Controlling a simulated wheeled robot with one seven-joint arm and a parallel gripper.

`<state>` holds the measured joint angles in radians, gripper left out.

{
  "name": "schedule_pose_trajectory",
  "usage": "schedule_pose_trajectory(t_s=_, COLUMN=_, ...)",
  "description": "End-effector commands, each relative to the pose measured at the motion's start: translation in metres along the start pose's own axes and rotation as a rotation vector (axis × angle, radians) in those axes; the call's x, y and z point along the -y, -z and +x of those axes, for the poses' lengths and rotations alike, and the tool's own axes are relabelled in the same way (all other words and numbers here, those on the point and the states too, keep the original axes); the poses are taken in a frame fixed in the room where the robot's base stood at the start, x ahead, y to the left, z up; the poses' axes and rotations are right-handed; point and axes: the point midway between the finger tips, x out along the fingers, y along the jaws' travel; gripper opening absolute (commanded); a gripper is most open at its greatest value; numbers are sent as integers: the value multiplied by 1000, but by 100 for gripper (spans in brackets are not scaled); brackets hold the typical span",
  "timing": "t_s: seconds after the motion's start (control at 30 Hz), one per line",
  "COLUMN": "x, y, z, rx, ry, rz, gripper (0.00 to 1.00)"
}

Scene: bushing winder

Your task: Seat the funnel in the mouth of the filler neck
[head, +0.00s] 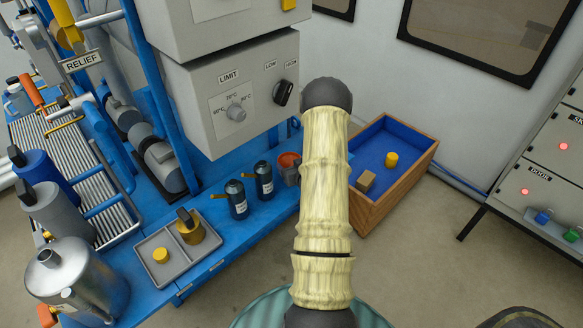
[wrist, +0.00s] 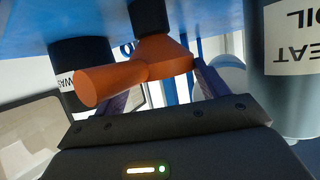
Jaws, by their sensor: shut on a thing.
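The orange funnel (wrist: 162,62) is between the fingers of my gripper (wrist: 160,92) in the wrist view. My gripper is shut on it. In the head view an orange round rim (head: 289,159) shows just left of my arm, close to the blue bench's right end. My gripper is hidden behind my arm there. A metal tank (head: 85,280) with a round open mouth (head: 48,257) stands at the lower left of the head view. I cannot tell whether this mouth is the filler neck.
Two dark bottles (head: 237,200) stand on the blue bench (head: 210,268). A grey tray (head: 158,285) holds yellow parts. A blue-lined wooden crate (head: 405,183) lies to the right. A grey container labelled for oil (wrist: 283,100) is close on the right in the wrist view.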

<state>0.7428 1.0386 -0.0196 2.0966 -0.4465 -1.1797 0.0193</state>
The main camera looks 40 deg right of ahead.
Motion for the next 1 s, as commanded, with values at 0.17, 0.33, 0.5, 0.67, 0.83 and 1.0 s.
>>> schedule_pose_trajectory(t_s=0.17, x=0, y=3, z=-1, rx=-1, ry=0, rz=0, gripper=51)
schedule_pose_trajectory(t_s=0.33, x=0, y=18, z=-7, rx=-4, ry=-1, rz=-1, gripper=51)
schedule_pose_trajectory(t_s=0.5, x=0, y=47, z=-19, rx=-4, ry=-1, rz=-2, gripper=51)
schedule_pose_trajectory(t_s=0.67, x=0, y=74, z=-30, rx=-4, ry=0, rz=-2, gripper=51)
schedule_pose_trajectory(t_s=0.83, x=0, y=90, z=-37, rx=-2, ry=-1, rz=0, gripper=51)
schedule_pose_trajectory(t_s=1.0, x=0, y=93, z=-38, rx=0, ry=0, rz=1, gripper=51)
